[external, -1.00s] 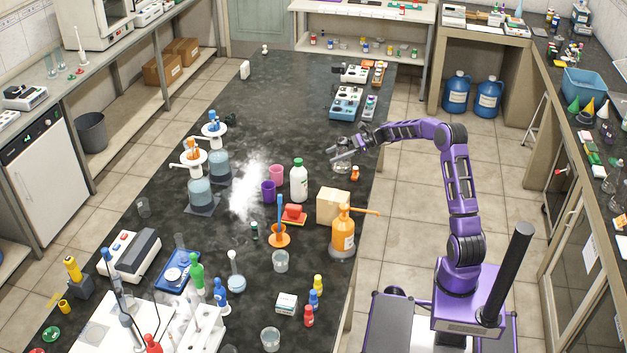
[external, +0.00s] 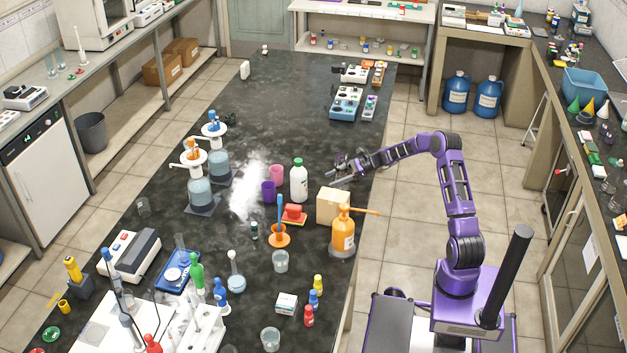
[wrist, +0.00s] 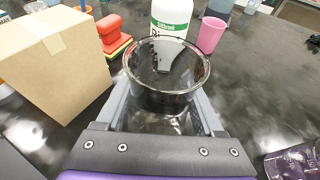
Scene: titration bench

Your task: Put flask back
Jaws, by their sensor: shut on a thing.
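A clear glass flask (wrist: 165,95) sits between my gripper's fingers (wrist: 166,112) in the wrist view, its wide round rim facing the camera. The fingers are shut on its sides. Its lower part is hard to make out through the glass, so I cannot tell whether it touches the bench. In the external view my gripper (external: 334,178) is over the right side of the dark bench, just behind the cardboard box; the flask is too small and covered to make out there.
A cardboard box (wrist: 55,60) stands close at left in the wrist view. A white bottle with a green label (wrist: 170,18) and a pink cup (wrist: 211,35) stand beyond the flask. Another glass vessel (wrist: 292,162) is at the lower right. An orange bottle (external: 343,232) stands before the box.

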